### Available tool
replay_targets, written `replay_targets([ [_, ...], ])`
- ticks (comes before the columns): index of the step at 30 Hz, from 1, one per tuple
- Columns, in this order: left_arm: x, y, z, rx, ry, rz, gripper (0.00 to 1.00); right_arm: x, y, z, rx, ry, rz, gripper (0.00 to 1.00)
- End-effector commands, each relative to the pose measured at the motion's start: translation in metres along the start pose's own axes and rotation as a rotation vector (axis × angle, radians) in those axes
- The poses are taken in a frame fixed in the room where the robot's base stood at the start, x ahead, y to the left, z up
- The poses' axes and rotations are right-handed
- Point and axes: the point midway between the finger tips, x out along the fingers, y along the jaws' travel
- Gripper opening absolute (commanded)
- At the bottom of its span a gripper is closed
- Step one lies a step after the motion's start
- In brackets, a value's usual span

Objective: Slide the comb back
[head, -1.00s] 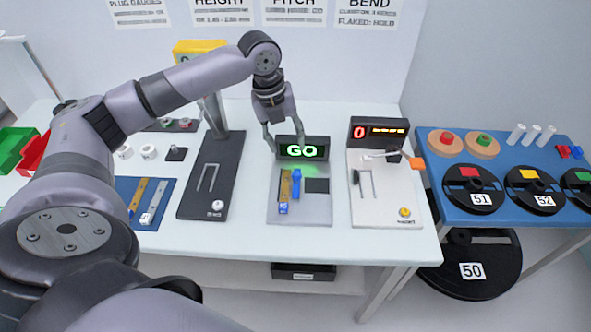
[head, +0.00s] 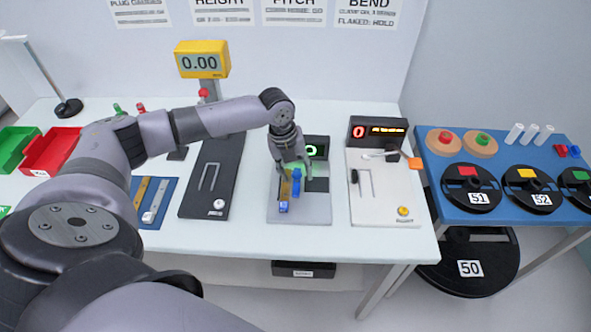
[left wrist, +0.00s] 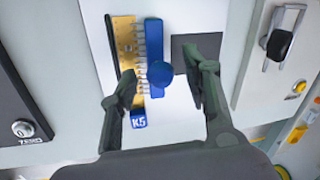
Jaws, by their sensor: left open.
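The blue comb with a round knob (left wrist: 160,73) lies on the grey pitch station plate (left wrist: 180,108). In the left wrist view its teeth meet a row of pins along a brass strip (left wrist: 124,45) on its left. The strip has a blue end tag marked K5 (left wrist: 139,120). In the head view the comb (head: 297,183) stands right of the brass strip. My left gripper (head: 296,168) is open above the station, and in the left wrist view its fingers (left wrist: 160,66) are either side of the knob, apart from it. My right gripper is not in view.
A green-lit display (head: 316,149) stands behind the plate, partly hidden by my gripper. A dark gauge with a yellow readout (head: 201,60) is on the left, a white bend station (head: 385,215) on the right. Reels lie on the blue table (head: 510,217).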

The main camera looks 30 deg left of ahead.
Motion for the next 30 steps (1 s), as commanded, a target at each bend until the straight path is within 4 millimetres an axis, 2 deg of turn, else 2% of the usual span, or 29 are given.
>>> replay_targets([
  [2, -0.0001, 0.0000, -0.0001, 0.000, 0.000, 0.000, 0.40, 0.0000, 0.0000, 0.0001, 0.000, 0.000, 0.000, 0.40],
  [20, -0.0006, 0.0000, 0.0000, 0.000, 0.000, 0.000, 0.00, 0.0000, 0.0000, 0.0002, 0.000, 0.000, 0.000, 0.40],
  [30, -0.0007, 0.0001, 0.0001, 0.000, 0.000, 0.000, 0.00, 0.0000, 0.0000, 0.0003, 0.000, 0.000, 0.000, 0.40],
])
